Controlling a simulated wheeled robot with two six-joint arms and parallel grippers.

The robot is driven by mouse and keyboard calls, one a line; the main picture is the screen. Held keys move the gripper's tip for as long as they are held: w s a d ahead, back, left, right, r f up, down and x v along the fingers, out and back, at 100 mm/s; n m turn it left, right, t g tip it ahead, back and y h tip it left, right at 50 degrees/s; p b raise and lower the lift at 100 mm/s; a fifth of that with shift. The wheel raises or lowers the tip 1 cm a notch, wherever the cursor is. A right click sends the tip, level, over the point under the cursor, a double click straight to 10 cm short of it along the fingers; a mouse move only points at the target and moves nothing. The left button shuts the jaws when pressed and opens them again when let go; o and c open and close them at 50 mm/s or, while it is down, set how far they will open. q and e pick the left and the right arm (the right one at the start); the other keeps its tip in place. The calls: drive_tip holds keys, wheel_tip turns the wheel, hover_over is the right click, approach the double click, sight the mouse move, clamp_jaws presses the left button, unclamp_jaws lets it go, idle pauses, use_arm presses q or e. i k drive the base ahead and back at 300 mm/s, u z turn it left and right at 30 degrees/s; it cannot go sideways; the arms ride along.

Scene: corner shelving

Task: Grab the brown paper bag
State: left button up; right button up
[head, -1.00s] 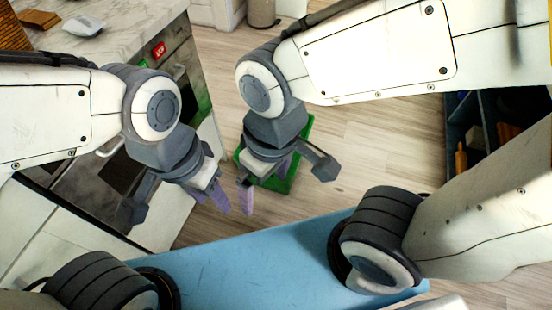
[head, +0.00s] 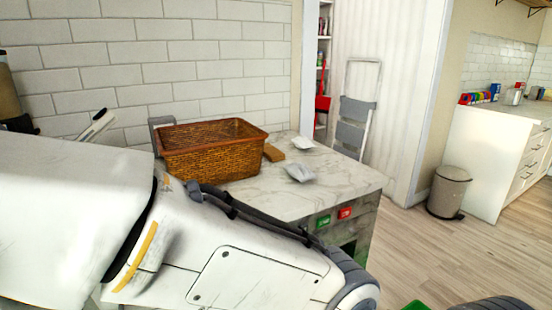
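No brown paper bag is clearly recognisable in the head view. A tan-brown object (head: 8,92) is cut off by the left edge of the picture, and I cannot tell what it is. A brown wicker basket (head: 212,165) stands on the marble counter; little of its inside shows. My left arm crosses the lower left in front of the counter, but its gripper is out of the picture. My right gripper is also out of the picture.
The marble counter (head: 330,180) holds two small white items (head: 300,173) and a wooden block (head: 273,152). A folded step ladder (head: 355,115) leans beyond it. A grey bin (head: 449,192) stands on the right. Wooden floor (head: 410,250) is open there.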

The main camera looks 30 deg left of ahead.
sight(271, 153)
drive_tip(key=z, duration=1.4)
drive_tip(key=i, duration=1.05)
drive_tip(key=u, duration=3.05)
